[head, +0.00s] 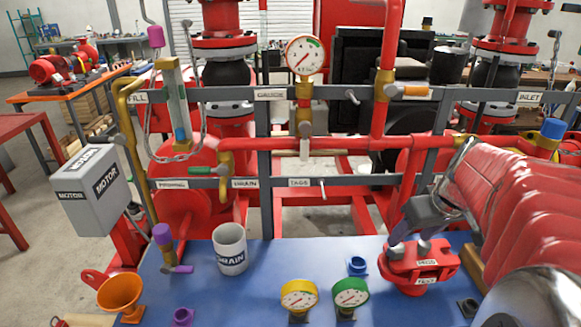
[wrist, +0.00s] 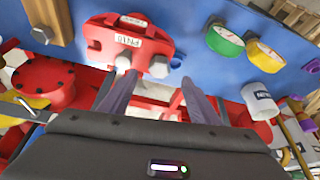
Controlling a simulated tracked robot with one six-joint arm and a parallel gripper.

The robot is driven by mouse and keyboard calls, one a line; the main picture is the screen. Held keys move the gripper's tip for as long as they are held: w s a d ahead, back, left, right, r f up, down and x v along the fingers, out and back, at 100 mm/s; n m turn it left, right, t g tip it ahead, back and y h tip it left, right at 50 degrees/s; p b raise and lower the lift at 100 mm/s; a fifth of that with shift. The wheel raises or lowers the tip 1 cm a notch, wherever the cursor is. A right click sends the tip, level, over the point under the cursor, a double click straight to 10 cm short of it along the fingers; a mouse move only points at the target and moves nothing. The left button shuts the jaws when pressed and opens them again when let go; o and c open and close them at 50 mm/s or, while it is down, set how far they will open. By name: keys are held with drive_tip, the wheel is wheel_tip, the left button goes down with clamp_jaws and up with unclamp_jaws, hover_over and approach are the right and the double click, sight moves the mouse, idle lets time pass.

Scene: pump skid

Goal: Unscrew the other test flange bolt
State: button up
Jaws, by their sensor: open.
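The red test flange (head: 408,278) lies on the blue bench top at the front right, with white labels on it. In the wrist view the flange (wrist: 108,38) appears upside down, with two grey hex bolt heads on its edge. One bolt (wrist: 159,68) shows between the tips of my open gripper (wrist: 159,78). The other bolt (wrist: 123,62) is beside the left finger's tip. In the head view my gripper (head: 418,240) is over the flange's far side and partly hides the bolts. It holds nothing.
A yellow gauge (head: 299,295), a green gauge (head: 350,292) and a blue part (head: 357,265) stand left of the flange. A white drain cup (head: 230,249) stands farther left. A red pipe rack with grey rails (head: 330,183) rises behind the bench.

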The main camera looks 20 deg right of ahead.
sight(398, 249)
drive_tip(key=x, duration=0.8)
drive_tip(key=shift+f, duration=0.15)
drive_tip(key=c, duration=1.2)
drive_tip(key=shift+o, duration=0.2)
